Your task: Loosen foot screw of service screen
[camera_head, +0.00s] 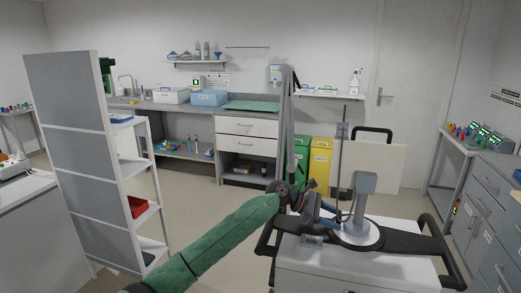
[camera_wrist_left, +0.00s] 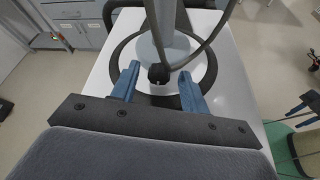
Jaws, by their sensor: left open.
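The service screen shows in the head view as a pale panel (camera_head: 390,165) behind a grey column head (camera_head: 366,183). The column stands on a round pale foot (camera_head: 358,237) on a white cart. In the left wrist view, a small black knob (camera_wrist_left: 158,72), apparently the foot screw, sits low at the front of the column (camera_wrist_left: 165,40). My left gripper (camera_head: 326,213) is open beside the foot. Its blue fingertips (camera_wrist_left: 159,76) lie on either side of the knob, with gaps visible. Whether they touch it cannot be told. What may be my right gripper (camera_wrist_left: 306,104) is cut off at the wrist view's edge.
The white cart top (camera_head: 340,275) has black rails around it. Thin dark cables pass near the column. A grey shelf unit (camera_head: 80,150) stands left of my left arm. Green and yellow bins (camera_head: 321,160) stand behind the cart. Open floor lies between.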

